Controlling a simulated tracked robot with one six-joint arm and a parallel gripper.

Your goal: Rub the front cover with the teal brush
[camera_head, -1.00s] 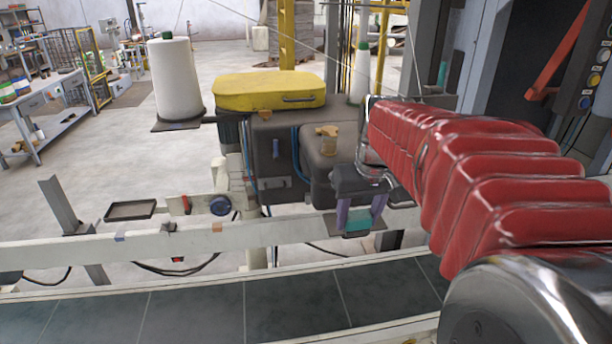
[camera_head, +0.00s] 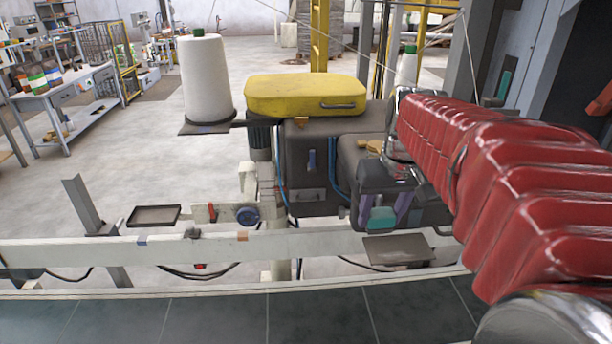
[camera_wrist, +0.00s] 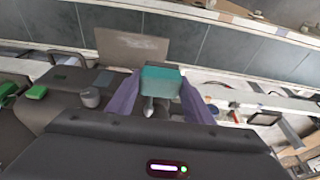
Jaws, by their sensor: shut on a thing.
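My gripper (camera_head: 381,217) is shut on the teal brush (camera_head: 382,217), between its two purple fingers. In the wrist view the brush (camera_wrist: 160,77) shows as a teal block with a short grey stem between the fingers. The dark grey bagger machine (camera_head: 308,165) stands behind the rail under a yellow lid (camera_head: 305,95). Its rounded right-hand housing, which seems to be the front cover (camera_head: 352,152), is partly hidden by my gripper and arm. The brush appears in front of the housing's lower part; I cannot tell whether they touch.
A flat grey plate (camera_head: 397,249) lies below the brush. A white rail (camera_head: 330,243) and dark-tiled conveyor (camera_head: 220,320) run across the front. A white thread cone (camera_head: 205,78) and small tray (camera_head: 154,216) are left.

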